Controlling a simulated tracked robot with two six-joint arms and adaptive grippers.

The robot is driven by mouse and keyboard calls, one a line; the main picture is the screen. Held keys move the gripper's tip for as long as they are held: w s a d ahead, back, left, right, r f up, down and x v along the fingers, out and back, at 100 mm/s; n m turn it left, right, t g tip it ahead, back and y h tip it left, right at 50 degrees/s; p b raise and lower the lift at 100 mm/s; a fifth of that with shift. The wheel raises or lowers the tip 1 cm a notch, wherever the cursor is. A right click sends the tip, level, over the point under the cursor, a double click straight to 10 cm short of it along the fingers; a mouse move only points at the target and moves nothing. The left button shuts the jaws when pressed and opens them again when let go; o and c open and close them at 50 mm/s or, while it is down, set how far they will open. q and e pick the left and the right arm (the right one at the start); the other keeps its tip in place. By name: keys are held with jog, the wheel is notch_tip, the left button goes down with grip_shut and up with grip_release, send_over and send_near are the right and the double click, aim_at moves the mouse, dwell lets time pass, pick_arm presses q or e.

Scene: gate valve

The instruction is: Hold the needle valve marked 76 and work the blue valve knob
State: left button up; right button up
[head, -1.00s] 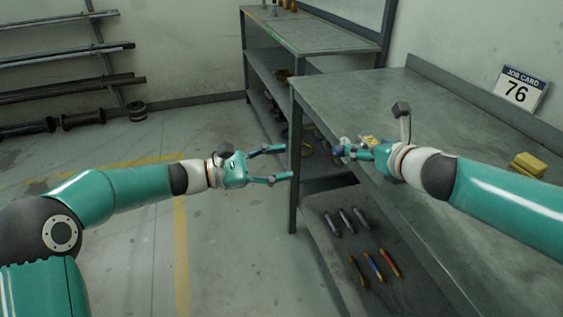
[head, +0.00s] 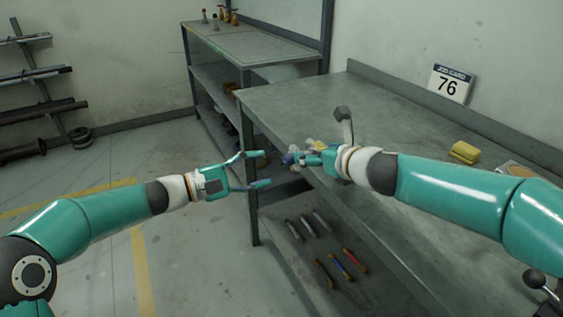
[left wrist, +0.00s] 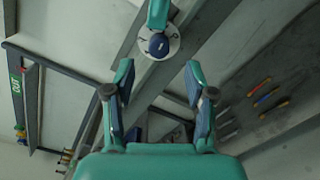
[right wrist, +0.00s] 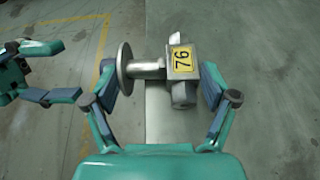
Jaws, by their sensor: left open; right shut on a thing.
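The needle valve (right wrist: 181,60), a grey metal body with a yellow 76 tag, a short stem and a round disc (right wrist: 125,69), is between the fingers of my right gripper (head: 300,158), which is shut on it. The valve is held out at the table's near corner. My left gripper (head: 260,168) is open and empty, just left of it. In the left wrist view the pale disc (left wrist: 174,42) lies beyond my open fingers, with a dark blue part in front of it.
A grey workbench (head: 390,125) bears a yellow block (head: 465,152) and a job card marked 76 (head: 449,84). Its lower shelf holds several tools (head: 340,265). A second bench (head: 250,45) stands behind.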

aim_at(284, 162)
pick_arm(q)
jog(key=x, duration=0.6)
jog(key=shift+d, duration=0.15)
grip_shut()
